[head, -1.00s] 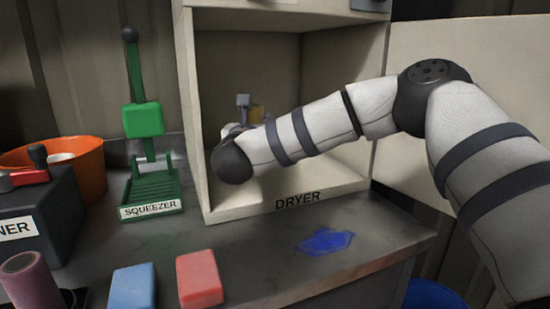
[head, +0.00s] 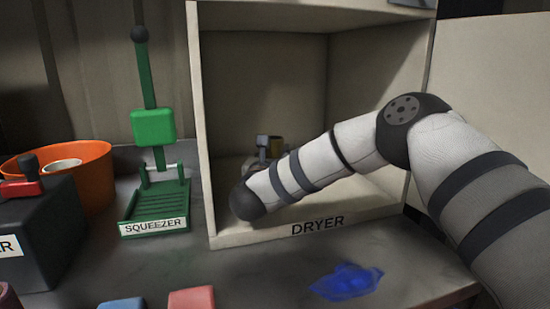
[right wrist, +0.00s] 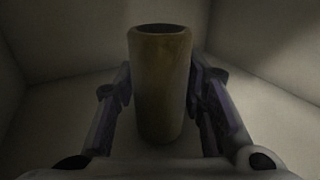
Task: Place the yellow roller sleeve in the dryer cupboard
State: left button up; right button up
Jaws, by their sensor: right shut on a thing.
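The yellow roller sleeve (right wrist: 160,85) stands upright between the two fingers of my right gripper (right wrist: 160,110) in the right wrist view. The gripper is shut on it. In the head view my right gripper (head: 264,148) is inside the open dryer cupboard (head: 222,238), low and towards its back. I cannot tell whether the sleeve touches the cupboard floor. My left gripper is not in view.
The cupboard door (head: 490,100) stands open at the right. The green squeezer (head: 155,200) is just left of the cupboard. An orange bucket (head: 95,180), a blue block (head: 122,303), a red block (head: 192,298) and a blue puddle (head: 346,282) are also on the bench.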

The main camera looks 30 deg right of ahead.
jog(key=shift+f, duration=0.15)
jog(key=shift+f, duration=0.15)
jog(key=o, duration=1.1)
jog(key=shift+s+a+r, duration=0.1)
jog(key=shift+r, duration=0.2)
jog(key=p+v, duration=0.1)
jog(key=v, duration=0.9)
jog(key=shift+s+a, duration=0.2)
jog(key=shift+a, duration=0.05)
jog(key=shift+s+a, duration=0.35)
jog(key=shift+s, duration=0.05)
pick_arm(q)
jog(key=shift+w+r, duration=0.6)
pick_arm(e)
jog(key=shift+f, duration=0.1)
